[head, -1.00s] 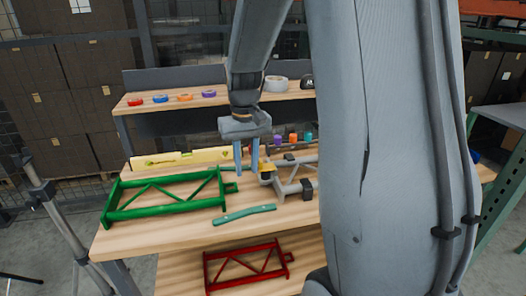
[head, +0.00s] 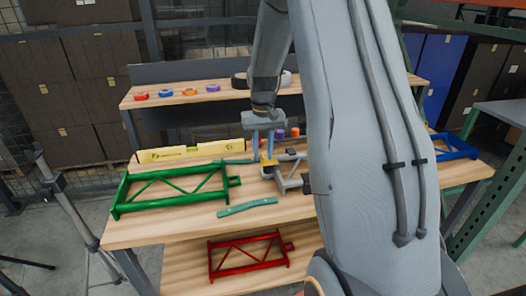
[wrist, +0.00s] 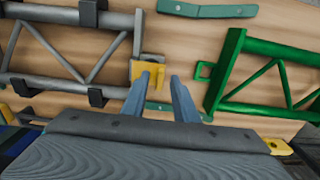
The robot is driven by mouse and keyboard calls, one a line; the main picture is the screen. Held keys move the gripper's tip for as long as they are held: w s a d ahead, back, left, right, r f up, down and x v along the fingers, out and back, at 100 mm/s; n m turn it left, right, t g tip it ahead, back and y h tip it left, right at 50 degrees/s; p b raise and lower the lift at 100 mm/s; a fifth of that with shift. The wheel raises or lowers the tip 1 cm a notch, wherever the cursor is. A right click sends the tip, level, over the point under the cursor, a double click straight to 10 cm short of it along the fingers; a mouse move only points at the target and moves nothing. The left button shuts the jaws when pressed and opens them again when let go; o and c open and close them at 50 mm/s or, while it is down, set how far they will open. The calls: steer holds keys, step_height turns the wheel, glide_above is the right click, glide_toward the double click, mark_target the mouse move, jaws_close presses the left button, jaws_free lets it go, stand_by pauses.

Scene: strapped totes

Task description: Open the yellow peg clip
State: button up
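The yellow peg clip (head: 266,161) sits at the left end of a grey truss frame (head: 291,177) on the workbench. In the wrist view the clip (wrist: 148,73) shows as a yellow block with an upright tab, at the end of the grey frame (wrist: 75,50). My gripper (head: 263,153) points down over the clip. In the wrist view my gripper (wrist: 161,80) is open, its two blue-grey fingers apart, with the clip's tab showing between their tips. The left finger overlaps part of the clip. I cannot tell whether they touch.
A green truss frame (head: 171,189) lies left of the clip, and a teal bar (head: 247,207) lies in front. A yellow level (head: 190,151) stands behind. Black clamps (wrist: 88,13) hold the grey frame. A red frame (head: 247,254) is on the lower shelf.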

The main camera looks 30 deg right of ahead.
steer(key=shift+f, duration=0.15)
jaws_close()
